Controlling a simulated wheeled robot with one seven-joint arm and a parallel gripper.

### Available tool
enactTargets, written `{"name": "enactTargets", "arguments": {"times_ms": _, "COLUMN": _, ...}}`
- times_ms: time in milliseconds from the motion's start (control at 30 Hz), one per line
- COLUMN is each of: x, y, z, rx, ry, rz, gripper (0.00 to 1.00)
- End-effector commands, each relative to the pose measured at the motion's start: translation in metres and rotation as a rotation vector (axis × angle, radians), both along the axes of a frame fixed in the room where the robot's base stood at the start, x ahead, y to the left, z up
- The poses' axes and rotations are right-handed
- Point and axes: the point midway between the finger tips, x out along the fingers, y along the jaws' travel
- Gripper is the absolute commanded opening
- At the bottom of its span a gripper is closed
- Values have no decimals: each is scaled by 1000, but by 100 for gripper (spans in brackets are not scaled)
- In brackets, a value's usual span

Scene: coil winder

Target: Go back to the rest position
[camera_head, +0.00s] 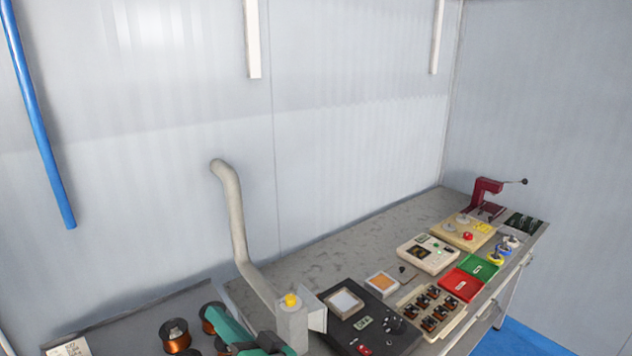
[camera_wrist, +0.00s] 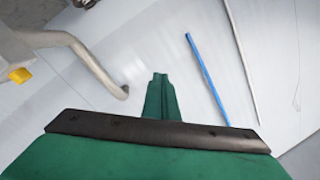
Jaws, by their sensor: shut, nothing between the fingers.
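My gripper (camera_wrist: 158,82) shows in the wrist view as green fingers pressed together, with nothing between them. It points toward the pale wall panels, clear of any object. In the head view, a green part of my arm (camera_head: 240,335) shows at the bottom edge, beside copper wire spools and left of a beige box with a yellow knob. The fingertips cannot be made out there.
A bent beige pipe (camera_head: 236,215) rises close to my arm and also shows in the wrist view (camera_wrist: 92,62). The workbench (camera_head: 330,262) holds a black instrument (camera_head: 368,322), coloured trays and a red press (camera_head: 484,192). A blue pole (camera_head: 45,135) is at left.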

Motion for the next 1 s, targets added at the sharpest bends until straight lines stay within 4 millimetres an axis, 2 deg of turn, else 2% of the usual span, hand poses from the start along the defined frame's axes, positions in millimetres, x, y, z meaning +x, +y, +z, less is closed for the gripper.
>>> {"name": "enactTargets", "arguments": {"times_ms": 167, "x": 3, "y": -7, "z": -2, "rx": 141, "ry": -36, "rz": -105, "gripper": 0}}
{"name": "enactTargets", "arguments": {"times_ms": 267, "x": 3, "y": -15, "z": -9, "rx": 199, "ry": -48, "rz": -175, "gripper": 0}}
{"name": "enactTargets", "arguments": {"times_ms": 467, "x": -3, "y": -35, "z": -40, "rx": 273, "ry": -45, "rz": -329, "gripper": 0}}
{"name": "enactTargets", "arguments": {"times_ms": 767, "x": -36, "y": -66, "z": -112, "rx": 264, "ry": -7, "rz": -560, "gripper": 0}}
{"name": "enactTargets", "arguments": {"times_ms": 1000, "x": -86, "y": -88, "z": -178, "rx": 152, "ry": 34, "rz": -717, "gripper": 0}}
